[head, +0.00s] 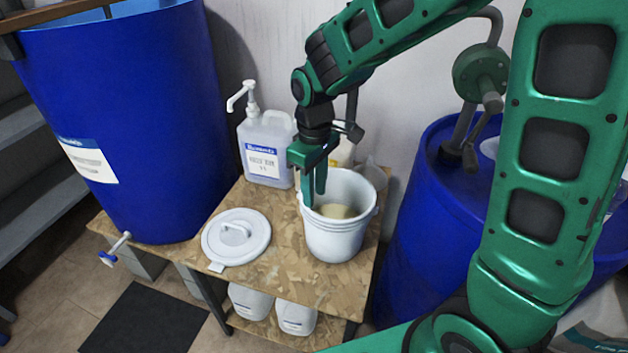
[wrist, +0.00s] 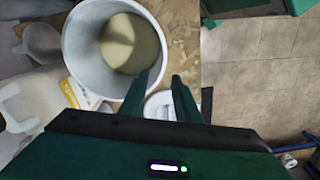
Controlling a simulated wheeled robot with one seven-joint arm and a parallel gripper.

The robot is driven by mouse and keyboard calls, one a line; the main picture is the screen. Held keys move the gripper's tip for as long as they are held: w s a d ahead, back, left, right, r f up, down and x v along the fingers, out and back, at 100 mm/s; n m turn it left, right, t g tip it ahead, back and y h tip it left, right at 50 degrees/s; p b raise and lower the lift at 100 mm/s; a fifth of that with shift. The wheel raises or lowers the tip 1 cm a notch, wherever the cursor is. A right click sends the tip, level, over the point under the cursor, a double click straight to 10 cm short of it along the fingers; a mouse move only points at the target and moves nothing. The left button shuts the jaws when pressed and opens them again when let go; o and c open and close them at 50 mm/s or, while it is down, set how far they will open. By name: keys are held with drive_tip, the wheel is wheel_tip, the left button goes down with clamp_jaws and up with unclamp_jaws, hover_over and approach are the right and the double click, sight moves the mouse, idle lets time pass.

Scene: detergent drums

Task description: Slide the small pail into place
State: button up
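The small pail (head: 338,238) is white, open-topped and upright on a wooden stand, with beige contents (head: 336,211) low inside. The wrist view shows the pail (wrist: 88,62) from above. Its round white lid (head: 236,238) lies on the stand to the left; part of the lid (wrist: 160,104) shows between my fingers in the wrist view. My gripper (head: 314,184) points down at the pail's left rim. Its fingers (wrist: 162,78) are apart, one overlapping the rim in the wrist view, the other outside it. I cannot tell whether either touches the pail.
The stand's top (head: 292,275) is bare in front of the pail. A pump jug (head: 266,150) stands behind. Large blue drums flank the stand, left (head: 130,110) and right (head: 430,215). White jugs (head: 296,316) sit on the lower shelf.

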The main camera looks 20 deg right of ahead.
sight(314, 212)
wheel_tip(314, 212, down, 8)
drive_tip(key=shift+f, duration=0.1)
idle(0.4)
clamp_jaws()
drive_tip(key=shift+s, duration=0.1)
idle(1.2)
